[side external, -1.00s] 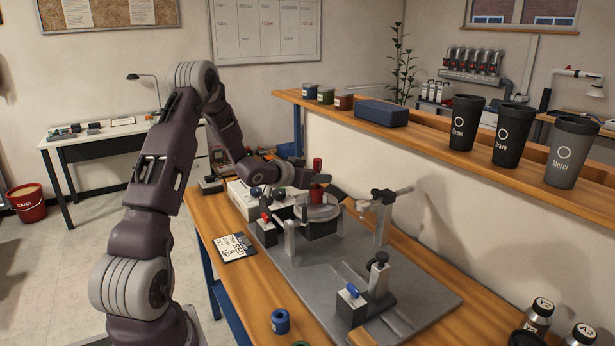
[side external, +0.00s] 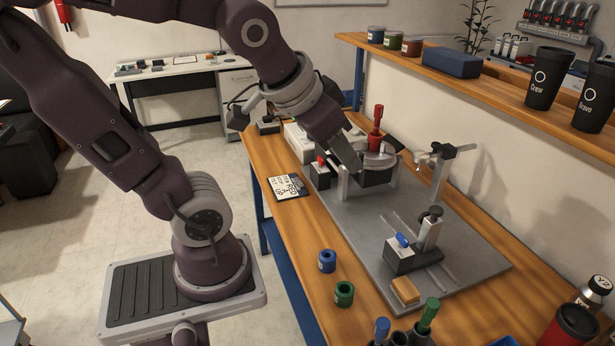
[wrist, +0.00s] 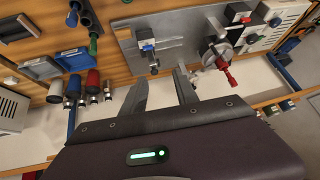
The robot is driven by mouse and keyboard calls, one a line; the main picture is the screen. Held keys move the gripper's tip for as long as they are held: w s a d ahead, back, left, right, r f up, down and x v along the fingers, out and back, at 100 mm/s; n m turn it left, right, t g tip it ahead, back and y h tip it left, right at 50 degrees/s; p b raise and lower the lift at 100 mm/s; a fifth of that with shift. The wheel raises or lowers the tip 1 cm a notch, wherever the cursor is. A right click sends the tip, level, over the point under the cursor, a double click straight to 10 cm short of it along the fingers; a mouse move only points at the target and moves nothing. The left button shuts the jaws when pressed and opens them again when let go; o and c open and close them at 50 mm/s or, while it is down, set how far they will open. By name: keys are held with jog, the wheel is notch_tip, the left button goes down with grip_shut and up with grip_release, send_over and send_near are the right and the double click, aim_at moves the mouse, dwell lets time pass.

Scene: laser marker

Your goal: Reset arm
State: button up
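My gripper (side external: 350,138) is raised in the side external view, in front of the round fixture (side external: 378,176) on the grey baseplate (side external: 460,255). In the wrist view its two fingers (wrist: 160,76) stand apart with nothing between them. A red-handled tool (side external: 377,116) stands upright at the round fixture; it also shows in the wrist view (wrist: 223,68). A block with a blue knob (side external: 400,252) sits nearer the front of the baseplate. The gripper hides part of the white box (side external: 297,138) behind it.
A wooden shelf (side external: 440,75) with cups and a blue case (side external: 452,62) runs along the right. A blue ring (side external: 327,261), green ring (side external: 344,294) and label card (side external: 288,187) lie on the bench's left. Colored handles and bottles crowd the front edge.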

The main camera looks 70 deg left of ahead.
jog(key=s+d+f+m+g+h, duration=0.1)
jog(key=s+d+h, duration=0.1)
jog(key=s+d, duration=0.3)
jog(key=s, duration=0.2)
jog(key=shift+s, duration=0.4)
jog(key=shift+d, duration=0.1)
dwell(1.2)
